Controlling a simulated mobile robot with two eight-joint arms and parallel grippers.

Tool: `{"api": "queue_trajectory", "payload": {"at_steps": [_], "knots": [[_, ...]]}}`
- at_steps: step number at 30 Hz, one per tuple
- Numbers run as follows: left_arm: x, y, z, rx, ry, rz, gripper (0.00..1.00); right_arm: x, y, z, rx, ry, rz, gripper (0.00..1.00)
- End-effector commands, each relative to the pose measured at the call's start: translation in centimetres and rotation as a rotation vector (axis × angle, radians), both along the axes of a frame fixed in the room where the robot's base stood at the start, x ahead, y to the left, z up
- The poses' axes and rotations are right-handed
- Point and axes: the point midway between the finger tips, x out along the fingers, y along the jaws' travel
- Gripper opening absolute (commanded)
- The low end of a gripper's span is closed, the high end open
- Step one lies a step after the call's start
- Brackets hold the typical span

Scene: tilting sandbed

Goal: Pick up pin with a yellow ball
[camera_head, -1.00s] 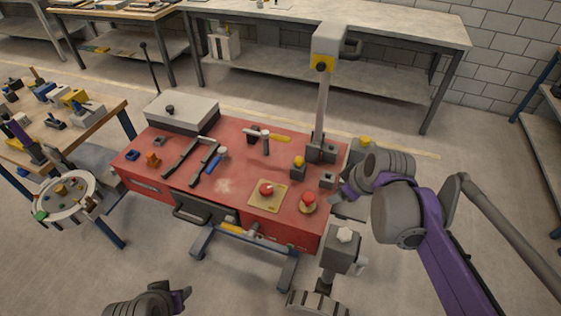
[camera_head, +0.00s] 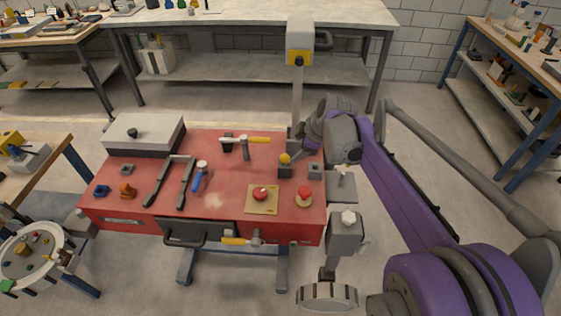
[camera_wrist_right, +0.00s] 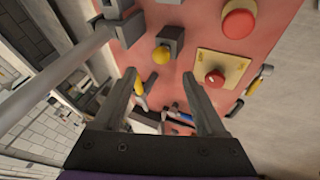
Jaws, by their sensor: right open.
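The pin with a yellow ball (camera_head: 285,158) stands in a dark grey block (camera_head: 285,171) near the right part of the red bench top. In the right wrist view, the yellow ball (camera_wrist_right: 161,56) shows just beyond and between my fingertips, with its dark block (camera_wrist_right: 172,38) behind it. The pin's shaft is hard to make out. My right gripper (camera_head: 299,150) is close beside the ball, on its right in the head view. In the wrist view, its two fingers (camera_wrist_right: 157,78) are spread and hold nothing. My left gripper is out of view.
A grey post (camera_head: 297,105) rises close behind the pin. A small grey block (camera_head: 315,171) stands to its right. Two red buttons, one on a yellow plate (camera_head: 262,206), sit nearer the front.

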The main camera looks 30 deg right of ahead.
Motion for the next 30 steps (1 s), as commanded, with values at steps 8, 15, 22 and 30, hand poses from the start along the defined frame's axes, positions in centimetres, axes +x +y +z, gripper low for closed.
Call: {"api": "queue_trajectory", "payload": {"at_steps": [8,15,22,30], "knots": [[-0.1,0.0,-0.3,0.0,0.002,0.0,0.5,1.8,0.3,-3.1,0.0,0.0,0.0,0.74],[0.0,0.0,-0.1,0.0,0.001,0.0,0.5,3.3,0.9,-5.4,0.001,-0.001,0.0,0.74],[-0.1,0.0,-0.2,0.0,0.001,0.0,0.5,4.6,1.1,-7.5,0.0,0.001,-0.002,0.74],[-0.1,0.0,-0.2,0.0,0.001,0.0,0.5,4.6,1.1,-7.6,0.0,0.001,-0.002,0.68]]}}
